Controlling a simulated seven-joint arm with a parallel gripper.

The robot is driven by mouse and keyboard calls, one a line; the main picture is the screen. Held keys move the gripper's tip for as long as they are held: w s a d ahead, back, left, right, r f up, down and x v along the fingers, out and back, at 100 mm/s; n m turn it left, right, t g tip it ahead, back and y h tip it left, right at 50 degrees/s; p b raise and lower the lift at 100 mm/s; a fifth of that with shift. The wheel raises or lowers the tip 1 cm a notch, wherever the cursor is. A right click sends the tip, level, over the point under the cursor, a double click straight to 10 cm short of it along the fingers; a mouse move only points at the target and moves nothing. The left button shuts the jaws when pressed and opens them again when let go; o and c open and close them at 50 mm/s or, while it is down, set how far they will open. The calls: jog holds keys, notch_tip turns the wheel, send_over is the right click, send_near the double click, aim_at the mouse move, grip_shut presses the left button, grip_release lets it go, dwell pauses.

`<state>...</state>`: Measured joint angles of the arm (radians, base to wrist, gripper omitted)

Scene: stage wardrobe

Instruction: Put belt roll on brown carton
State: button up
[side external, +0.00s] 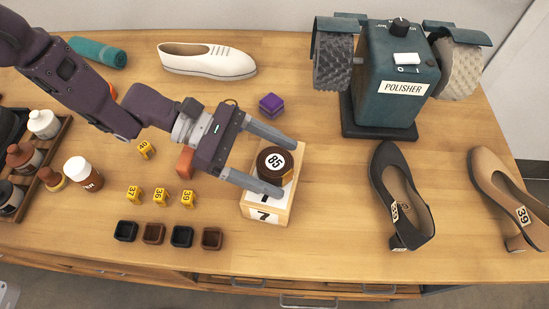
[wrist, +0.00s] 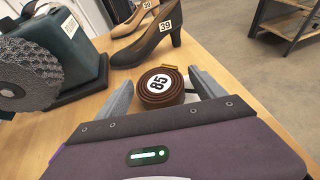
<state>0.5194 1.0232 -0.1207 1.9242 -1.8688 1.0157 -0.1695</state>
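The belt roll (side external: 275,163) is a dark brown coil with a white 85 label on top. It sits on a light brown box (side external: 252,207) with a white label reading 7. No other carton is plain to see, and I cannot tell if this box is the brown carton. My gripper (side external: 289,170) is open, with one finger on each side of the belt roll. In the wrist view the belt roll (wrist: 162,92) lies between the open fingers of my gripper (wrist: 160,78), with small gaps seeming to show; the box is mostly hidden there.
A polisher (side external: 390,80) stands at the back right. A black heeled shoe (side external: 402,195) and a tan one (side external: 505,190) stand at the right. A white shoe (side external: 207,60), a purple block (side external: 271,105), yellow number tags (side external: 161,197) and small dark cups (side external: 182,236) lie around.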

jog(key=shift+r, duration=0.1)
jog(key=v, duration=1.2)
jog(key=s+a+r+m+y, duration=0.2)
jog(key=s+a+r+m, duration=0.15)
jog(key=r, duration=0.35)
jog(key=s+a+r+m+t+y, duration=0.4)
jog(key=s+a+m+y, duration=0.1)
jog(key=a, duration=0.7)
jog(key=s+a+r+m+t+y, duration=0.4)
jog(key=s+a+m+y, duration=0.2)
jog(key=s+a, duration=0.4)
jog(key=a+m, duration=0.1)
jog(key=a, duration=0.2)
jog(key=shift+r, duration=0.25)
